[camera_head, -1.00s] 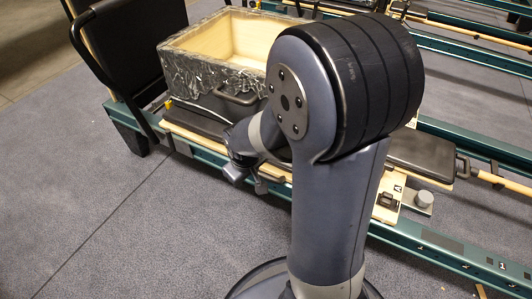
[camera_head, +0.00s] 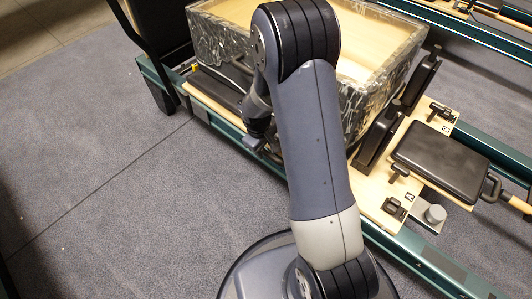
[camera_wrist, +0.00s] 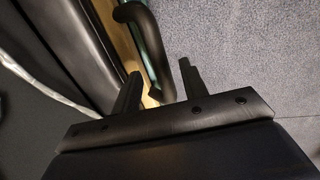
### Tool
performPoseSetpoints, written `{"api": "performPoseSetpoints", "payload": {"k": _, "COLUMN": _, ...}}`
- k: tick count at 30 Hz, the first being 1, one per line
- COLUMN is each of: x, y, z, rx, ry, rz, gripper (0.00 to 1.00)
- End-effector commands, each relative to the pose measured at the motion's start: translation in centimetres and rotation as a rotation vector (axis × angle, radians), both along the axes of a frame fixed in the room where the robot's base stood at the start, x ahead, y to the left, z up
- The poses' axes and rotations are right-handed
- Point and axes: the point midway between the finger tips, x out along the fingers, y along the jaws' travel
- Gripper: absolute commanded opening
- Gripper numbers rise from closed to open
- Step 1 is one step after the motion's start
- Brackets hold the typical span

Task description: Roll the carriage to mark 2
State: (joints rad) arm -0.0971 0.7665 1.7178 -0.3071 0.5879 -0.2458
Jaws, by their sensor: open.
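The carriage (camera_head: 378,208) sits on the teal rails in the head view, with pale wooden parts, black shoulder blocks and a black headrest pad (camera_head: 440,160). A large open box (camera_head: 375,102) with a patterned outer wall rests on it. My gripper (camera_head: 252,143) is low at the carriage's near side, partly hidden by my arm. In the wrist view my gripper (camera_wrist: 160,80) is open. A black curved handle (camera_wrist: 150,45) reaches down between its two fingers, and I cannot tell whether they touch it. No numbered rail mark is legible now.
The near teal rail (camera_head: 420,262) runs down to the right. A black upright board (camera_head: 158,45) stands at the left end. Another teal-railed frame lies at the upper right. Grey carpet (camera_head: 90,190) is clear at the left.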

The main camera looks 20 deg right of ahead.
Motion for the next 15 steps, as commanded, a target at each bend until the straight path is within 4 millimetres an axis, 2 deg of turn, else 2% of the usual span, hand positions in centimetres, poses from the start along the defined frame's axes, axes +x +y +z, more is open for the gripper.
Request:
{"api": "performPoseSetpoints", "payload": {"k": 1, "x": 0.1, "y": -0.2, "z": -1.0, "rx": -0.001, "ry": 0.002, "rz": 0.0, "gripper": 0.41}}
{"api": "performPoseSetpoints", "payload": {"k": 6, "x": 0.3, "y": -0.4, "z": -2.3, "rx": 0.0, "ry": -0.001, "rz": 0.0, "gripper": 0.41}}
{"api": "performPoseSetpoints", "payload": {"k": 15, "x": 0.3, "y": -0.4, "z": -2.6, "rx": 0.0, "ry": -0.001, "rz": 0.0, "gripper": 0.41}}
